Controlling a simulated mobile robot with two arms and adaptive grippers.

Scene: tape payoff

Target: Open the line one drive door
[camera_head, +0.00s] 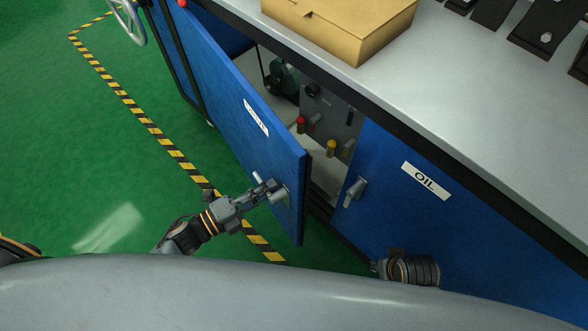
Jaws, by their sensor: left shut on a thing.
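The blue drive door (235,110) stands part-way open, swung out from the cabinet, with a white label too blurred to read surely. Its grey handle (281,195) is near the free edge. My left gripper (266,188) is shut on this handle, reaching in from the lower left. Inside the opening show a grey panel with a red knob (301,124) and a yellow knob (331,147), and a dark green motor-like part (285,77). My right arm's end (378,266) is low in front of the OIL door; its fingers are too hidden to judge.
The closed blue OIL door (400,200) with a grey handle (354,190) is right of the opening. A tan box (345,28) sits on the grey worktop (460,90). Green floor with a yellow-black stripe (150,127) lies open to the left. A handwheel (130,22) is at upper left.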

